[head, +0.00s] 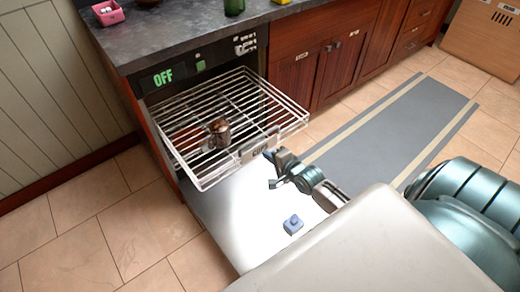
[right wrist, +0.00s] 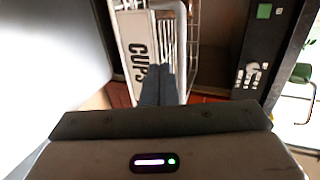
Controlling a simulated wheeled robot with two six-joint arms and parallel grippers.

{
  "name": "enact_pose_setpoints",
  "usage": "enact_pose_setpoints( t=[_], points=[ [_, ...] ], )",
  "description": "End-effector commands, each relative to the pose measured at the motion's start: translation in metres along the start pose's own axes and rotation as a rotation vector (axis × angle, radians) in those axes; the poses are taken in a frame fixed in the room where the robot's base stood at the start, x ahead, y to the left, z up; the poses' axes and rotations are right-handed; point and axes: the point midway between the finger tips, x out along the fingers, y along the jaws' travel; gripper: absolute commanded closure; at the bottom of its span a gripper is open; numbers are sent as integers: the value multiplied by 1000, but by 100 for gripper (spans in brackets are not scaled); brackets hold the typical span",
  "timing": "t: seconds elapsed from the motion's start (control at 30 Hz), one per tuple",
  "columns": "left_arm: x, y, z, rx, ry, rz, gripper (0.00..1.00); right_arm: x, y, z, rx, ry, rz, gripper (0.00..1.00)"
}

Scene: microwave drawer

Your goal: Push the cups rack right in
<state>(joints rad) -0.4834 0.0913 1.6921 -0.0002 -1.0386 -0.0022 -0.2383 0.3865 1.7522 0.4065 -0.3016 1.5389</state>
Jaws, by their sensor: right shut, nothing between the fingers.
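The cups rack (head: 283,113) is a white wire rack. It stands pulled out of the dark appliance opening under the counter. A plate marked CUPS (head: 260,147) is on its front edge; this plate also shows in the right wrist view (right wrist: 138,48). A metal-looking mug (head: 219,130) and a brownish item (head: 188,138) sit in the rack. My right gripper (head: 270,168) is shut and empty, just in front of the plate. In the right wrist view its fingers (right wrist: 158,85) overlap the plate's edge; I cannot tell whether they touch it. My left gripper is not in view.
A green OFF display (head: 163,77) is above the rack's left side. Red-brown cabinets (head: 315,60) stand to the right. A grey floor strip (head: 400,125) looks clear.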

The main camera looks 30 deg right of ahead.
Motion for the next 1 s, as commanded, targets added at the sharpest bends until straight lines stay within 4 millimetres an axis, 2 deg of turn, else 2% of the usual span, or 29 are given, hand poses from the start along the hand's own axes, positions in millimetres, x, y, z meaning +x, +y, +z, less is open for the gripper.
enact_pose_setpoints(
  t=[0.07, 0.1, 0.3, 0.83, 1.0],
  points=[
    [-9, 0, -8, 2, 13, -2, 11, 16, 1, 0, 3, 0, -2, 100],
    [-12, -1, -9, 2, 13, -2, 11, 21, -5, 0, 0, 0, -3, 100],
    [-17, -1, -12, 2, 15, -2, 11, 40, -18, 0, 0, 0, -1, 100],
    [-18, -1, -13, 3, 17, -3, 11, 46, -22, 0, -1, 0, 0, 100],
    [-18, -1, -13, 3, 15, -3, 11, 57, -26, 0, -1, 0, -2, 100]
  ],
)
